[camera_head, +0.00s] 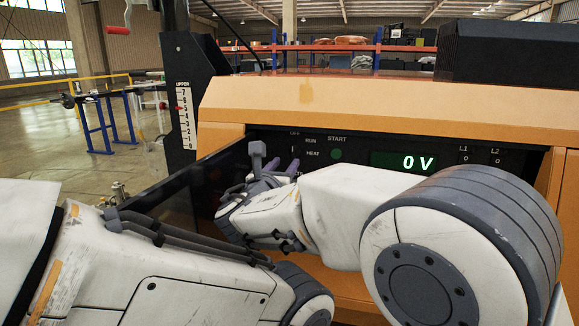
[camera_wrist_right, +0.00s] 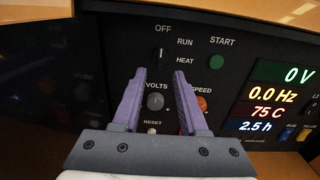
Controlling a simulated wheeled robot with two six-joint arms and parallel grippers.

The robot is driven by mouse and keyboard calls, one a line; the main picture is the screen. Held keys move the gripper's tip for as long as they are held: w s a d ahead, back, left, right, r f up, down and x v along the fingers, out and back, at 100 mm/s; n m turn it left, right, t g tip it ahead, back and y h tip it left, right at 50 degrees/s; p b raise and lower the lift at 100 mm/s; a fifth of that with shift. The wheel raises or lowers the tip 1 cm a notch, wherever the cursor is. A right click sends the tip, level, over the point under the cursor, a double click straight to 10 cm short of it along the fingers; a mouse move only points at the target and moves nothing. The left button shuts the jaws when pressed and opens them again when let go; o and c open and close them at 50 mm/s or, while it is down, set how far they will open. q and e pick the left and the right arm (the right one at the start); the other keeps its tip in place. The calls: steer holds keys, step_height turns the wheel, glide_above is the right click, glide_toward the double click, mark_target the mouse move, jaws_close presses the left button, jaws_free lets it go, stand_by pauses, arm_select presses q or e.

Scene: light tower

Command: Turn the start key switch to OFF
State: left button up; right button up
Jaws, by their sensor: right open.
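The start key switch (camera_wrist_right: 161,54) is a small dark upright shape on the black control panel, below the OFF label and left of the RUN and HEAT labels in the right wrist view. It looks roughly vertical, but its exact setting is hard to read. My right gripper (camera_wrist_right: 160,75) is open, with its two purple fingers on either side of the space just below the switch. No contact is visible. In the head view my right gripper (camera_head: 281,166) is at the panel's left part, partly hidden by its own wrist. My left gripper is out of view.
A green START button (camera_wrist_right: 216,62) is right of the switch. The VOLTS knob (camera_wrist_right: 155,101) and the SPEED knob (camera_wrist_right: 202,103) sit below, near the fingers. The lit display (camera_head: 404,162) reads 0 V. An open dark panel door (camera_head: 178,190) stands at the left.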

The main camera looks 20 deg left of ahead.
steer(key=shift+s+b, duration=0.3)
steer(key=shift+s, duration=1.45)
steer(key=s+d+f+m+g+h, duration=0.15)
steer(key=d+f+m+g, duration=0.35)
steer(key=d+f+m, duration=0.5)
steer(key=d+f+m+g+h, duration=0.3)
steer(key=d+f+g, duration=0.35)
steer(key=d, duration=0.75)
steer(key=s+d+f+m+g+y, duration=0.2)
steer(key=s+d+f+m, duration=0.4)
steer(key=s+m, duration=0.45)
steer(key=s+d+f+m+g+y, duration=0.25)
steer(key=s+d+f+m, duration=0.4)
steer(key=m, duration=0.65)
steer(key=s+a+r+n+g+y, duration=0.1)
steer(key=s+a+r+n, duration=0.25)
steer(key=s+a, duration=0.35)
steer(key=s+a+r+n+g, duration=0.1)
steer(key=s+a+r+n, duration=0.25)
steer(key=s+a, duration=0.3)
step_height(320, 180, up, 16)
steer(key=p, duration=1.6)
steer(key=shift+a+f, duration=0.15)
steer(key=shift+a, duration=0.2)
